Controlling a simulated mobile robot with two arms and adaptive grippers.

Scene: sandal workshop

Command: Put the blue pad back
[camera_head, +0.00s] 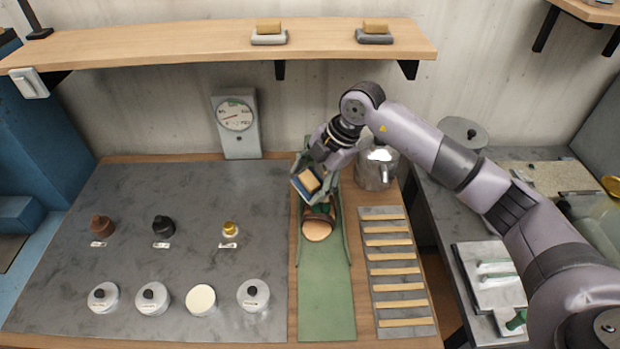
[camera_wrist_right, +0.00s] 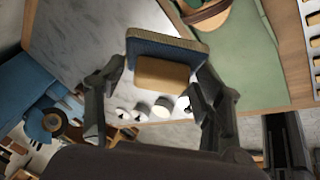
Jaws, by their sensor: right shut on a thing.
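My right gripper (camera_head: 318,170) is shut on the blue pad (camera_head: 301,188), a block with a tan wooden grip. It holds the pad above the far end of the green mat (camera_head: 327,305), close to a sandal (camera_head: 317,228) there. In the right wrist view the pad (camera_wrist_right: 160,45) sits between the fingers of the right gripper (camera_wrist_right: 160,80), its tan grip facing the camera. Two grey pads with tan grips, a left one (camera_head: 269,38) and a right one (camera_head: 374,38), stand on the wooden shelf (camera_head: 180,50). My left gripper is out of view.
A metal pot (camera_head: 376,168) stands right beside my right wrist. A slotted rack (camera_head: 398,270) lies right of the mat. Several tins, such as a white one (camera_head: 201,300), and small bottles stand on the grey worktop (camera_head: 150,195). A dial gauge (camera_head: 236,118) leans at the wall. The shelf between the grey pads is bare.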

